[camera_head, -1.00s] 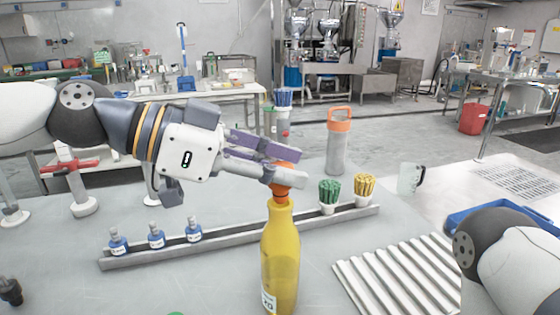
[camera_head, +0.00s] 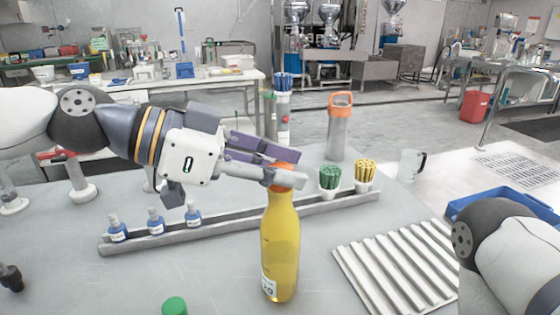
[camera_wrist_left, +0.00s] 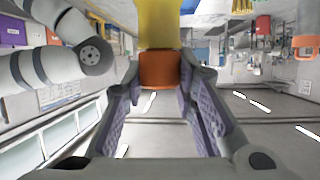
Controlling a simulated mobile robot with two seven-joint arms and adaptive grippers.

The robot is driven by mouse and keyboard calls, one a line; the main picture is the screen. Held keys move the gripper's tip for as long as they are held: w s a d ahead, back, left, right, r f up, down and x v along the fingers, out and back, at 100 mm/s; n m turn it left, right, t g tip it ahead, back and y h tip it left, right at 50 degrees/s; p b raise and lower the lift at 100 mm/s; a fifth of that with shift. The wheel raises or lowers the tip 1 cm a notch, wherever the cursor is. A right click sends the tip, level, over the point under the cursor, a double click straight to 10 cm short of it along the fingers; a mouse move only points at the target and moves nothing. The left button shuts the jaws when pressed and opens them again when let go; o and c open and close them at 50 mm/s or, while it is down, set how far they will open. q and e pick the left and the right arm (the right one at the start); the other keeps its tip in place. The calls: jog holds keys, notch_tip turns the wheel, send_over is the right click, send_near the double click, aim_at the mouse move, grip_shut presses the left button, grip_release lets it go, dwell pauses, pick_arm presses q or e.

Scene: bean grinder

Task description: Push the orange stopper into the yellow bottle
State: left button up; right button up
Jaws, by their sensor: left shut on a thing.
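The yellow bottle (camera_head: 280,247) stands upright on the grey table in the head view. Its yellow body also shows at the top of the left wrist view (camera_wrist_left: 164,22). The orange stopper (camera_wrist_left: 160,70) sits against the bottle's mouth, between the fingers of my left gripper (camera_wrist_left: 160,82). In the head view my left gripper (camera_head: 284,172) is shut on the stopper, directly above the bottle. Its fingers hide the stopper's middle and part of the bottle's neck, so how deep the stopper sits cannot be told. My right gripper is out of view.
A grey rail (camera_head: 240,226) behind the bottle holds small blue bottles (camera_head: 155,222) and cups of green (camera_head: 329,176) and yellow sticks (camera_head: 365,171). A ribbed white tray (camera_head: 395,268) lies to the right. A green cap (camera_head: 174,306) is at the front edge.

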pick_arm(q)
jog(key=shift+f, duration=0.25)
jog(key=o, duration=1)
jog(key=v, duration=1.2)
